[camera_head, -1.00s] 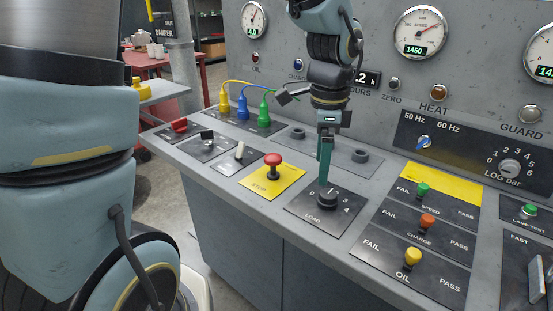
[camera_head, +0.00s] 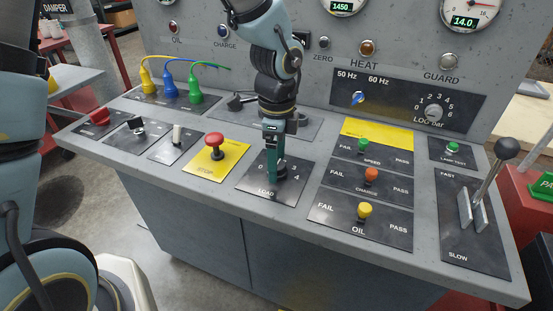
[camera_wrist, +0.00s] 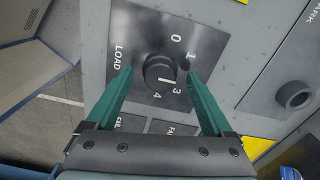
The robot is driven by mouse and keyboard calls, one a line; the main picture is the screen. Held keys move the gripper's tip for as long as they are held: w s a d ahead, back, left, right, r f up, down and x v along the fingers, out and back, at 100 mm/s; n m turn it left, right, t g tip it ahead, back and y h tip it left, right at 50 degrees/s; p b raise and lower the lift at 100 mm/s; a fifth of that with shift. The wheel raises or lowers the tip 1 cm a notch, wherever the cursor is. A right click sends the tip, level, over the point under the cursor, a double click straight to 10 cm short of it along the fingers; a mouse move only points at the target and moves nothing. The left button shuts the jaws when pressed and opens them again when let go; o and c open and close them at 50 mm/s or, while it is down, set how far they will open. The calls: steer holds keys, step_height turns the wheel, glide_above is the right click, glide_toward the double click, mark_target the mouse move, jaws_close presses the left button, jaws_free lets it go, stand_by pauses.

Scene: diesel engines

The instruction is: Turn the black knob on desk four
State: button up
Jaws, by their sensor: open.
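The black knob (camera_wrist: 160,70) sits on a dark LOAD plate (camera_head: 257,183) with numbers around it, on the grey sloping desk. In the wrist view its white pointer mark lies on the side towards the 3 and 4. My gripper (camera_head: 276,178) points down at the knob in the head view. In the wrist view its two green fingers (camera_wrist: 156,75) are spread, one on each side of the knob, with gaps between the fingers and the knob. In the head view the fingers partly hide the knob.
A red STOP button (camera_head: 214,143) on a yellow plate stands left of the LOAD plate. Coloured FAIL/PASS knobs (camera_head: 364,209) are to the right. A lever (camera_head: 490,180) rises at the far right. Plugged cables (camera_head: 195,85) stand behind left.

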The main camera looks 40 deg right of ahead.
steer(key=shift+f, duration=0.35)
steer(key=shift+c, duration=0.3)
steer(key=c, duration=1.3)
